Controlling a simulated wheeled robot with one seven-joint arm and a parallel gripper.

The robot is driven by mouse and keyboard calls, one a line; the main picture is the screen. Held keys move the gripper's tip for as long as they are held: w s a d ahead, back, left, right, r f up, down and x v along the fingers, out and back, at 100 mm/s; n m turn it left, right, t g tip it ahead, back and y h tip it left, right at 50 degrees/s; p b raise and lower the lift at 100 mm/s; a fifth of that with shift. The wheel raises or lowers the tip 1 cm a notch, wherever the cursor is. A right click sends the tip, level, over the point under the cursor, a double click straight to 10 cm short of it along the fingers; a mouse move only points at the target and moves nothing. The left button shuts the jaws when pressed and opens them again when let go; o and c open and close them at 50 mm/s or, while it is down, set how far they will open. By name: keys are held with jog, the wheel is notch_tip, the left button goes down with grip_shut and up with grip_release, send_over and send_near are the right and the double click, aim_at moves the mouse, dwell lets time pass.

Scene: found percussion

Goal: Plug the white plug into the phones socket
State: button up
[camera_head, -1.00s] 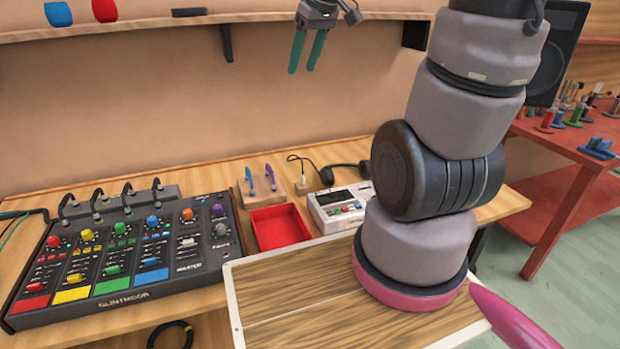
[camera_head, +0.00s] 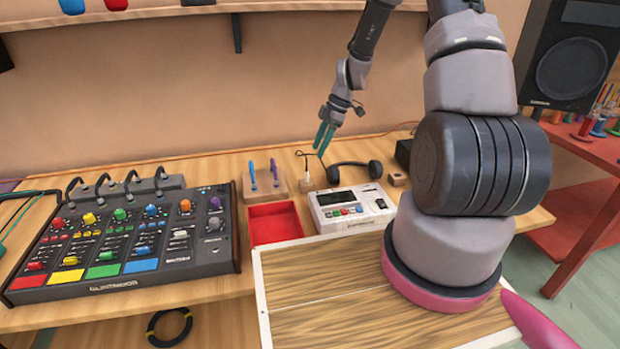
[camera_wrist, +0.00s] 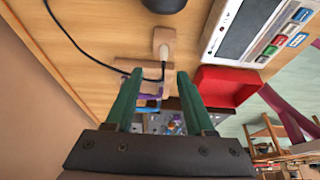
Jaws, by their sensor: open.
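The white plug (camera_wrist: 163,50) sits in a small wooden block (camera_wrist: 168,35), with a thin black cable running from it. In the head view the block (camera_head: 306,186) stands on the bench behind the white recorder (camera_head: 352,208). My gripper (camera_head: 322,149) is open and empty, its green fingers pointing down above and behind the block. In the wrist view the fingertips (camera_wrist: 160,74) lie near the block, with the cable passing between them and the camera's far view. The recorder (camera_wrist: 258,28) shows a dark screen and coloured buttons. I cannot make out a phones label.
A red tray (camera_head: 274,238) lies left of the recorder. A wooden stand (camera_head: 265,186) with blue and purple pieces is left of the plug block. A mixer (camera_head: 125,240) fills the left bench. The wall rises close behind my gripper.

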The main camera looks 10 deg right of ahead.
send_near(307, 179)
notch_tip(307, 179, down, 2)
jog(key=w+a, duration=0.1)
jog(key=x, duration=0.5)
jog(key=shift+s+a+f, duration=0.1)
jog(key=shift+a, duration=0.05)
grip_shut()
